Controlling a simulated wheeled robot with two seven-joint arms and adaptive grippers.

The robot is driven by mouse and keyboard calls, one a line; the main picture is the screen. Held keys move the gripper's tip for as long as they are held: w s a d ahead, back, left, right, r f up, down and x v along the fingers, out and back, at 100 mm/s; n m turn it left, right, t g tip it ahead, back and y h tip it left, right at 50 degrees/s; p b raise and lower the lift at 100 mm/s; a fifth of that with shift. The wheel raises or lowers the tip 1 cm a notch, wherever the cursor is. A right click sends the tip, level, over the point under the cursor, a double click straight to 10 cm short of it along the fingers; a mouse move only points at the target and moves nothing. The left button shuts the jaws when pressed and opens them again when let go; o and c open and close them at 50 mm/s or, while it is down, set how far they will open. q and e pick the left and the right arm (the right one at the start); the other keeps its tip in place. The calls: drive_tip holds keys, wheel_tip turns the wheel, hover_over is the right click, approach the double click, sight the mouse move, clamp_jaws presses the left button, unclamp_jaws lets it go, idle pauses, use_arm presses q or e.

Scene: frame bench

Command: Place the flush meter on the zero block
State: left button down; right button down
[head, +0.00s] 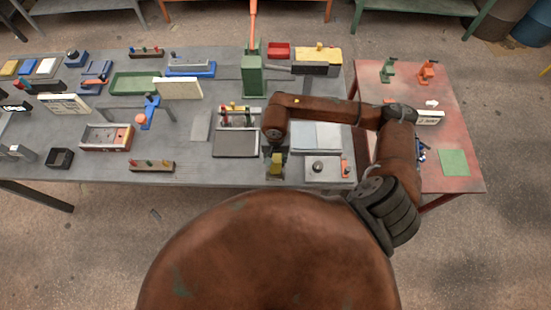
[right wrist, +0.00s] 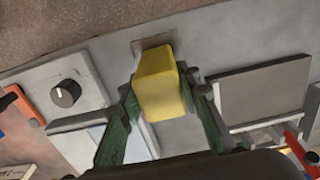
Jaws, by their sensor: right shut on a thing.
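My right gripper (head: 275,166) is over the front edge of the grey bench, with its arm reaching in from the right. Its green fingers are shut on a yellow block-shaped body, which I take to be the flush meter (right wrist: 162,85). The meter also shows small and yellow in the head view (head: 276,171). Just beyond its end, in the right wrist view, is a small flat grey-brown piece (right wrist: 146,46), possibly the zero block. I cannot tell whether the two touch. My left gripper is not in view.
A white plate with a dark knob (head: 318,168) lies right of the gripper; a dark framed panel (head: 236,144) lies left. Pale panels (head: 316,136) lie behind. A green press (head: 252,78) stands farther back. A red table (head: 440,100) adjoins on the right.

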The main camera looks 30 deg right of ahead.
drive_tip(key=shift+f, duration=0.15)
drive_tip(key=shift+f+b, duration=0.15)
drive_tip(key=shift+b, duration=0.15)
drive_tip(key=c, duration=1.4)
unclamp_jaws()
drive_tip(key=shift+r+p, duration=0.2)
drive_tip(key=shift+p, duration=0.1)
wheel_tip(320, 180, up, 12)
drive_tip(key=b, duration=0.3)
